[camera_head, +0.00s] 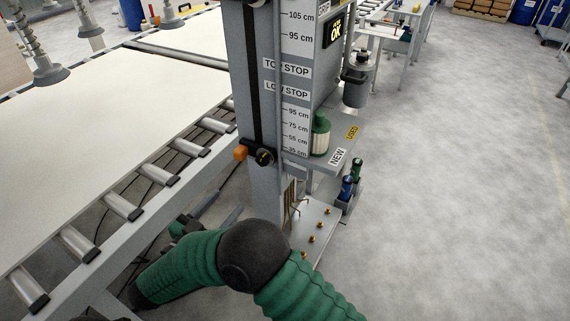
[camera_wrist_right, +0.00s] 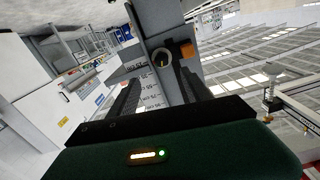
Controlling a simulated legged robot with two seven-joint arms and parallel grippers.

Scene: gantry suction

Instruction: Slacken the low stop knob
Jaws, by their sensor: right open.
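The low stop's round black knob (camera_head: 264,156) sits on the slotted grey column, beside an orange block (camera_head: 240,152). In the right wrist view the knob (camera_wrist_right: 163,57) faces me beyond the fingertips, lined up between them, with the orange block (camera_wrist_right: 186,50) to its right. My right gripper (camera_head: 229,203) is below and left of the knob in the head view, apart from it. Its two dark fingers (camera_wrist_right: 160,80) are spread and empty in the wrist view. A LOW STOP label (camera_head: 287,90) is higher on the column. My left gripper is not in view.
A roller conveyor (camera_head: 122,207) with a white sheet runs along the left of the column (camera_head: 262,200). A shelf (camera_head: 345,140) right of it carries a green bottle (camera_head: 320,135). A plate with brass studs (camera_head: 312,238) lies below. Open floor is to the right.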

